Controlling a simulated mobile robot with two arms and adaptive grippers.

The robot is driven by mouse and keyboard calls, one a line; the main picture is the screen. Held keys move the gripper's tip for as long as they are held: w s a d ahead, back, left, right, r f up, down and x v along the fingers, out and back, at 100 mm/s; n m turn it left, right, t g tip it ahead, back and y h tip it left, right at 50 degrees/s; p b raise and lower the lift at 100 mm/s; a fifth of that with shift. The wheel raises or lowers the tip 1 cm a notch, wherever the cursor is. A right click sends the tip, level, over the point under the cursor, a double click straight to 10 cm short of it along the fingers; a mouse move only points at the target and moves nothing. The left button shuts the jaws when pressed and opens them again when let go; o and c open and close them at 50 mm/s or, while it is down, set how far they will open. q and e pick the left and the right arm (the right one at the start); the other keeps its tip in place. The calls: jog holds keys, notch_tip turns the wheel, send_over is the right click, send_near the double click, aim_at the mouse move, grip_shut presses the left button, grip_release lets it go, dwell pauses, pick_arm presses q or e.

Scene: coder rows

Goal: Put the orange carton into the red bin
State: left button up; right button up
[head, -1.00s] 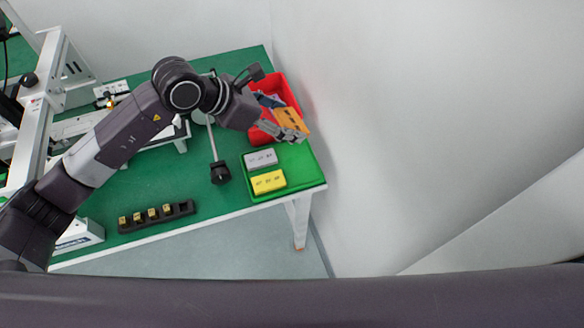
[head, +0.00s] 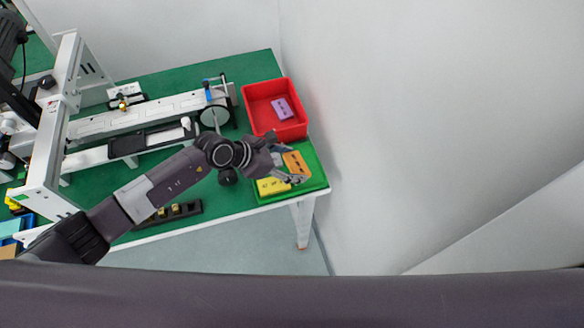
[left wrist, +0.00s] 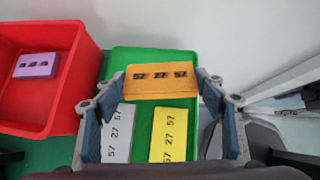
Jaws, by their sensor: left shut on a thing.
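The orange carton (head: 297,162) is held by my left gripper (head: 288,165) over the green tray (head: 317,179). In the left wrist view the orange carton (left wrist: 162,81) sits between the two fingertips, with its dark numbers facing the camera. It looks raised above the tray, but I cannot tell how high. The red bin (head: 262,88) stands directly behind the tray, and the carton is outside it. The bin also shows at the left of the left wrist view (left wrist: 74,95). My right gripper is not in view.
A purple carton (head: 282,108) lies in the red bin. A yellow carton (head: 270,187) and a grey carton (left wrist: 117,130) lie in the green tray. White rail equipment (head: 150,110) fills the table's left part. A wall stands close on the right.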

aim_at(292, 171)
pick_arm(q)
jog(key=shift+f, duration=1.65)
jog(key=shift+f, duration=0.15)
jog(key=shift+f, duration=0.1)
jog(key=o, duration=0.9)
